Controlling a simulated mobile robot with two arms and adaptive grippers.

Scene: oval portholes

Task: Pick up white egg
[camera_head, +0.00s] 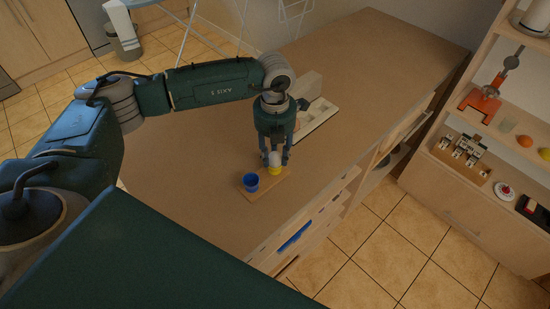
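The white egg (275,157) stands in a yellow cup (274,170) on a small wooden board (264,187) on the counter. My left gripper (274,161) points down over the egg, with one finger on each side of it. The fingers are apart, and I cannot tell whether they touch the egg. A blue cup (251,182) stands on the same board, to the left of the yellow cup. The upper part of the egg is partly hidden by the gripper. My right gripper is not in view.
A pale box-like object (315,115) stands on the wooden counter (390,60) behind my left gripper. The counter is clear at its far end. A shelf unit (450,180) with several objects stands at the right, across a strip of tiled floor.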

